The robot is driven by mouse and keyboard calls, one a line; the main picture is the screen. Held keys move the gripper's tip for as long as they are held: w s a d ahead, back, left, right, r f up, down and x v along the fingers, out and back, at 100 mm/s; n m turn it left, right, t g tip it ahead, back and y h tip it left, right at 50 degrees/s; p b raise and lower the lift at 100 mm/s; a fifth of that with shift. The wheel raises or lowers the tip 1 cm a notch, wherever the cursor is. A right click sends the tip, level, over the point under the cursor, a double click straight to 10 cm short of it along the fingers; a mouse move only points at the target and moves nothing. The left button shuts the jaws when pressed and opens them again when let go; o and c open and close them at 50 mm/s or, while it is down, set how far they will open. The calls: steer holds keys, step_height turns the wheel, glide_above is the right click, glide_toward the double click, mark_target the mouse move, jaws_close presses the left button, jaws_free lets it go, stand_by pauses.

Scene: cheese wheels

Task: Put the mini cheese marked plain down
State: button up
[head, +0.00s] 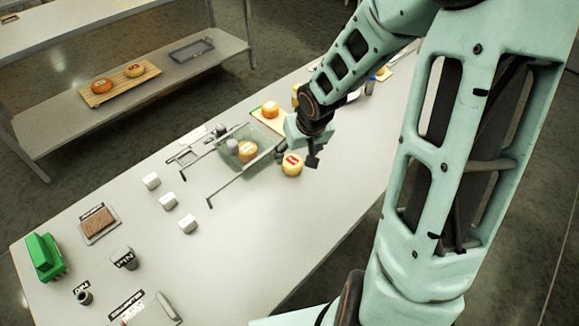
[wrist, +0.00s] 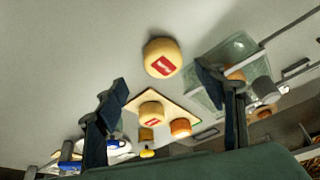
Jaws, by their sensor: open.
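A pale yellow mini cheese with a red label (head: 291,169) stands on the grey table just below-left of my gripper (head: 312,155). In the wrist view this cheese (wrist: 160,48) is beyond my fingertips, with bare table around it. I cannot read its label for sure. My gripper (wrist: 161,78) is open, its two dark fingers spread with nothing held between them. Another pale cheese with a red label (wrist: 148,108) and an orange cheese (wrist: 180,127) are on a pale yellow board (wrist: 178,103). The orange one also shows in the head view (head: 270,108).
A clear glass slab or tray (head: 225,135) with long rails and an orange cheese (head: 247,152) lies left of my gripper. Several white blocks (head: 168,201), a green device (head: 45,257) and labelled items fill the table's left. The table's front middle is clear.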

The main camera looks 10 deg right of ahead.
mark_target(293, 162)
steer(key=shift+b+x, duration=0.35)
steer(key=shift+x, duration=0.8)
steer(key=b+x, duration=0.1)
steer(key=x, duration=0.1)
steer(key=b+x, duration=0.1)
steer(key=x, duration=0.1)
steer(key=shift+s+a+f, duration=0.15)
steer(key=shift+a+f, duration=0.05)
steer(key=shift+a, duration=0.05)
steer(key=shift+f, duration=0.25)
steer(key=shift+r, duration=0.1)
steer(key=c, duration=1.4)
steer(key=shift+r, duration=0.1)
